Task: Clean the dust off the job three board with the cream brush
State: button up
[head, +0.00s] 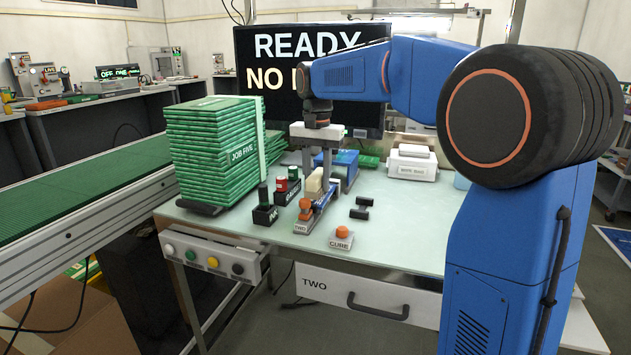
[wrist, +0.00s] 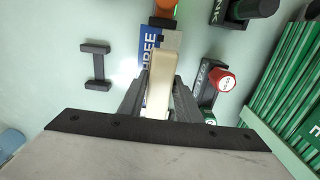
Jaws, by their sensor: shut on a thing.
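The cream brush (wrist: 160,82) is held upright between the two grey fingers of my gripper (wrist: 160,100) in the wrist view. In the head view the brush (head: 314,183) shows as a small cream block between the fingers of my gripper (head: 322,185). The blue board marked THREE (wrist: 148,52) lies under and just beyond the brush, with a grey patch beside its lettering. In the head view a blue strip of this board (head: 325,198) shows near the fingers. The brush's lower end is hidden, so I cannot tell whether it touches the board. Dust is too small to make out.
An orange knob (head: 305,204) marked TWO stands at the board's near end. A black rest (head: 361,207) and a CURE button (head: 341,238) are to the right. A tall green JOB FIVE stack (head: 212,155) stands further left.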

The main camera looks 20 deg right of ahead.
jog(key=shift+w+d, duration=0.3)
jog(key=shift+w, duration=0.05)
jog(key=shift+s+a, duration=0.15)
jog(key=shift+s, duration=0.05)
jog(key=shift+s+a, duration=0.4)
jog(key=shift+s, duration=0.1)
jog(key=shift+s+r, duration=0.1)
jog(key=shift+r, duration=0.05)
jog(key=shift+s+a, duration=0.35)
jog(key=shift+s, duration=0.1)
dwell(1.3)
jog(key=shift+w, duration=0.1)
